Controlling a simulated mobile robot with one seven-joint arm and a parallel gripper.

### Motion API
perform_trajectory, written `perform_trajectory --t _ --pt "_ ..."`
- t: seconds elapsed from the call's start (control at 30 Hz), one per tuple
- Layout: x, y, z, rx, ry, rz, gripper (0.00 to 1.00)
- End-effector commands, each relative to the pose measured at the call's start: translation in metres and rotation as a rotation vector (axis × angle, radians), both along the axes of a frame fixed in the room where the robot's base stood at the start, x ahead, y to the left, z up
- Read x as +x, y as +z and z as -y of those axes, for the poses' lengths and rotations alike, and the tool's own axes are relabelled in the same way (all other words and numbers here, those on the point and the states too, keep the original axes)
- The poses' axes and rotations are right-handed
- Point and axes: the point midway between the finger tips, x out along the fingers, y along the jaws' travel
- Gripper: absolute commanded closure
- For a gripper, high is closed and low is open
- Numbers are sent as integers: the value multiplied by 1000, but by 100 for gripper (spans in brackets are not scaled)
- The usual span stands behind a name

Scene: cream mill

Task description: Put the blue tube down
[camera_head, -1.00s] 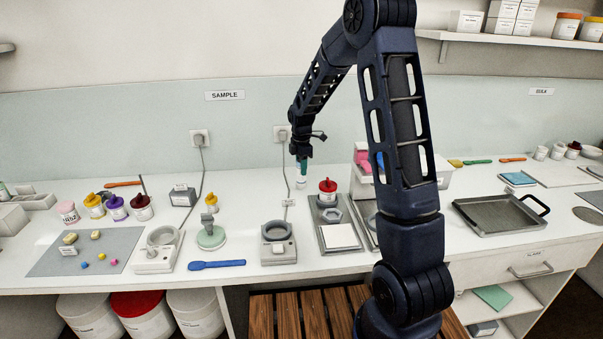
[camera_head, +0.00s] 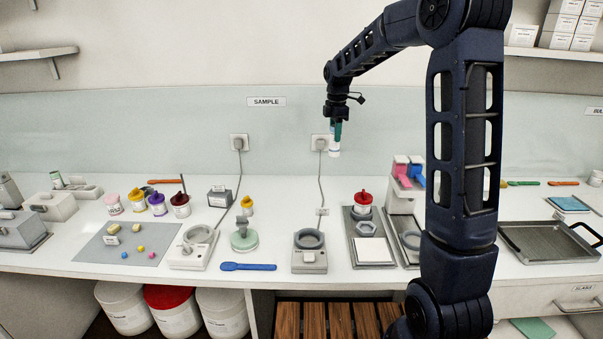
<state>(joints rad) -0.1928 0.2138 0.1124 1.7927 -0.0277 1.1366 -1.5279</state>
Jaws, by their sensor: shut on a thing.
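My gripper (camera_head: 337,122) hangs at the end of my arm, in front of the back wall and above the bench. It is shut on a small tube, the blue tube (camera_head: 335,146). The tube looks teal near the jaws and white at its lower end. It hangs roughly upright. Its lower end shows against the wall panel, apart from the white bench top (camera_head: 290,190). The fingertips are too small to make out clearly.
Below stand a grey ring device (camera_head: 309,258), a metal tray (camera_head: 350,261) with a red-capped jar (camera_head: 363,199), and a holder with pink and blue pieces (camera_head: 405,200). A cable (camera_head: 321,180) runs down from a wall socket. The bench's back middle is fairly clear.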

Motion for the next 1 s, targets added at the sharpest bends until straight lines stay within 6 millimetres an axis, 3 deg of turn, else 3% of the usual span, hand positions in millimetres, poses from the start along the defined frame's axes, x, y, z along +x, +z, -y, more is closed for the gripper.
perform_trajectory --t 0.4,0.6,0.83,1.0 --pt "-2 2 -171 -2 37 0 98" --pt "-15 2 -233 0 42 0 98" --pt "-23 -1 -260 1 43 0 98" --pt "-24 -28 -261 -1 43 -4 98"
